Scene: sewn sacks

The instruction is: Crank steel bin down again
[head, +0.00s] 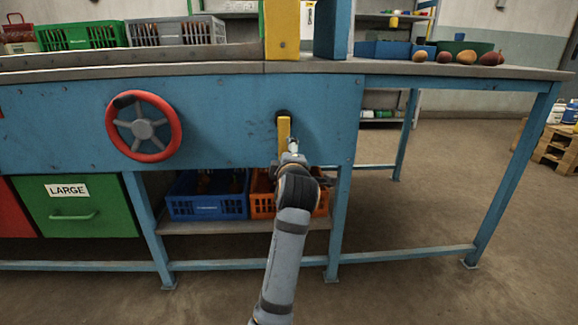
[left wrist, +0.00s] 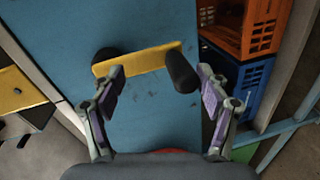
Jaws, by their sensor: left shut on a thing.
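A yellow crank (head: 284,132) is mounted on the front of the blue bench panel, its arm hanging down from a dark hub. My left gripper (head: 291,160) is at the lower end of the crank, shut on its grip. In the left wrist view the yellow crank arm (left wrist: 150,58) lies across the blue panel, and its black grip (left wrist: 181,72) is between the fingers of my left gripper (left wrist: 160,88). I cannot pick out the steel bin with certainty. My right gripper is not in view.
A red handwheel (head: 175,123) is on the same panel, left of the crank. Blue (head: 205,208) and orange (head: 262,206) crates sit on the shelf below. A green drawer marked LARGE (head: 90,220) is at lower left.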

